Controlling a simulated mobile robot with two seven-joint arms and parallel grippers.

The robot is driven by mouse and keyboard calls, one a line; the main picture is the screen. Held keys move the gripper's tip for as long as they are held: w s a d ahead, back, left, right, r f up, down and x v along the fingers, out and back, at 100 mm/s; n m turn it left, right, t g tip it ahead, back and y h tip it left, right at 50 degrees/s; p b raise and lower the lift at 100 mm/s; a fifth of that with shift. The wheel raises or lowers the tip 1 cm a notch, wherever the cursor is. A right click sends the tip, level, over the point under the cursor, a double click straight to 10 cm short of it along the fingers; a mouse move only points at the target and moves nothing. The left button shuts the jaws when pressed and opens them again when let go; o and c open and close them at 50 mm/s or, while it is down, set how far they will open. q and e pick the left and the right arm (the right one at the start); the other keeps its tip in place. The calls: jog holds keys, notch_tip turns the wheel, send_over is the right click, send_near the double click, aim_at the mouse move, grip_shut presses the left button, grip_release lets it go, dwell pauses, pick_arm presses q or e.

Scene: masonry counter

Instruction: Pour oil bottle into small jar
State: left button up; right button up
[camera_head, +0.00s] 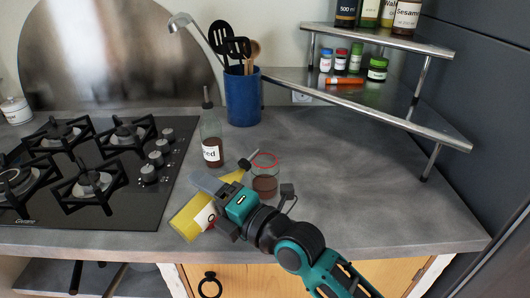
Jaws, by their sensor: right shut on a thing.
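My right gripper (222,202) is shut on the oil bottle (187,222), a clear bottle of yellow oil with a partly hidden white label. The bottle is tilted, its base toward the lower left and its dark pourer (249,159) toward the upper right. The gripper hides its middle. The small jar (265,186) stands upright on the counter, clear with a red ring at its rim and brown contents low inside. The pourer tip appears beside the jar's rim at its left; I cannot tell whether it is over the opening or whether oil flows. My left gripper is not in view.
Another bottle (212,153) with a white label stands just behind the oil bottle. A blue utensil holder (242,97) stands behind it. A black gas hob (100,205) is at left, and a metal corner shelf (420,125) with jars at right. The counter (350,170) right of the jar is clear.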

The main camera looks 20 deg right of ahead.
jog(key=shift+r+m+p, duration=0.6)
jog(key=shift+r+p, duration=0.2)
jog(key=shift+r, duration=0.05)
dwell(1.2)
jog(key=shift+r, duration=0.15)
dwell(0.6)
jog(key=shift+r+m, duration=0.25)
jog(key=shift+m, duration=0.05)
dwell(1.6)
jog(key=shift+r, duration=0.1)
dwell(0.6)
jog(key=shift+r, duration=0.2)
dwell(1.3)
jog(key=shift+r+m, duration=0.15)
jog(key=shift+m, duration=0.25)
dwell(0.7)
